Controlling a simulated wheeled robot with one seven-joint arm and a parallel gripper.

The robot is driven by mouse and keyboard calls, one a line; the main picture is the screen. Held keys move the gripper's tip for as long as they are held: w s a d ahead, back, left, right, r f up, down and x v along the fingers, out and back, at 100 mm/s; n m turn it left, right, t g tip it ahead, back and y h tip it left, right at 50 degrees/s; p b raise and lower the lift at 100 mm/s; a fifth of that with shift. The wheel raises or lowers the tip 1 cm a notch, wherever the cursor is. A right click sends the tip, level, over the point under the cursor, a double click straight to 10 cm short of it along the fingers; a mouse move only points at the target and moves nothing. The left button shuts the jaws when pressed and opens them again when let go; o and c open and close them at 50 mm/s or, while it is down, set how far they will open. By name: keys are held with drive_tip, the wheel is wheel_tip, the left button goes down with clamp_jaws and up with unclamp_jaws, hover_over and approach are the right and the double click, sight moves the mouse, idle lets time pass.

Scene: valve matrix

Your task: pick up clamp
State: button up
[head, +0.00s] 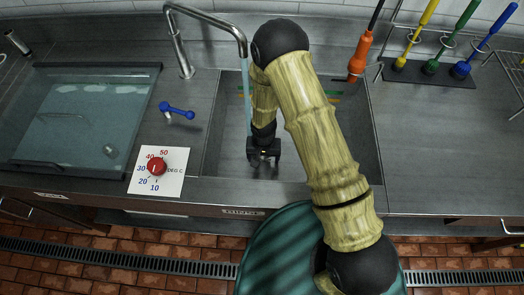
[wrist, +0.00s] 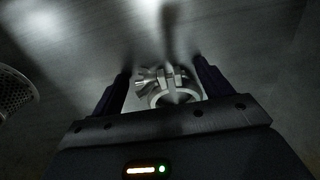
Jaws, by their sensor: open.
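The clamp (wrist: 172,88) shows in the wrist view as a pale metal ring with a screw and wing piece on its left. It lies between the two dark fingers of my gripper (wrist: 162,72), beyond the palm bar. The fingers are apart, with a gap on each side of the clamp. In the head view my gripper (head: 264,160) is low inside the sink basin (head: 350,140), near its front. The clamp cannot be made out in the head view, where my gripper and arm cover that spot.
A curved metal faucet (head: 210,22) runs water into the basin beside my arm. A blue valve handle (head: 178,112) and a red dial (head: 156,167) sit left of the basin. A perforated metal piece (wrist: 14,88) is at the wrist view's left edge. Basin walls surround my gripper.

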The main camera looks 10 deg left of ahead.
drive_tip(key=shift+s+a, duration=0.2)
drive_tip(key=shift+w+d, duration=0.1)
drive_tip(key=shift+d, duration=0.15)
drive_tip(key=c, duration=1.1)
drive_tip(key=shift+a+r, duration=0.1)
drive_tip(key=shift+r, duration=0.05)
drive_tip(key=shift+r, duration=0.25)
wheel_tip(320, 180, up, 9)
drive_tip(key=shift+r+b, duration=0.2)
drive_tip(key=shift+b, duration=0.25)
